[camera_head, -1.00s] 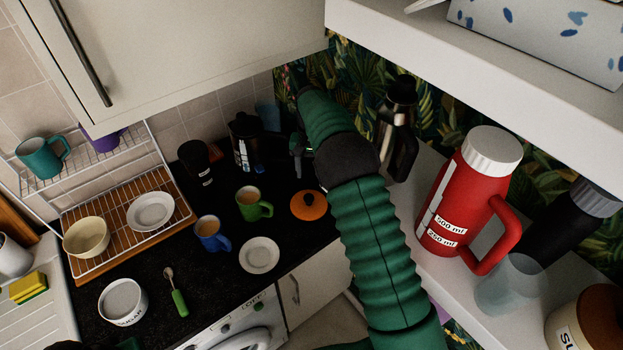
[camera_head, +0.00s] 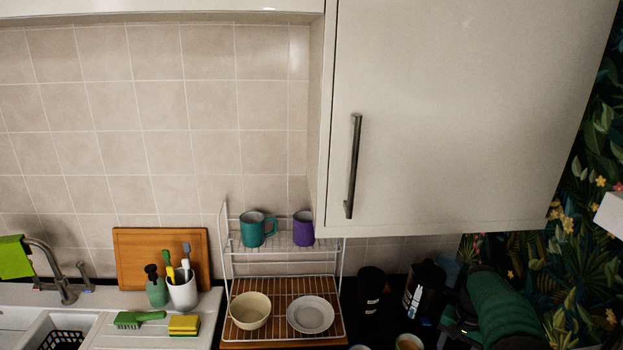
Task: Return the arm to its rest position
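My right arm, in a ribbed green sleeve, shows at the bottom right corner of the head view. My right gripper (camera_head: 452,328) is small and dark at the end of this arm, low in front of the dark counter and close to a black-and-steel coffee pot (camera_head: 424,290). Its fingers are partly hidden and too dark to tell open from shut. I see nothing clearly held in it. My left arm and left gripper are out of view.
A closed wall cupboard (camera_head: 440,110) hangs above the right arm. A dish rack (camera_head: 338,265) holds a teal mug (camera_head: 252,230), a purple mug (camera_head: 303,229), a bowl (camera_head: 250,311) and a plate (camera_head: 310,315). The sink and tap (camera_head: 62,280) are at left. The tiled wall is bare.

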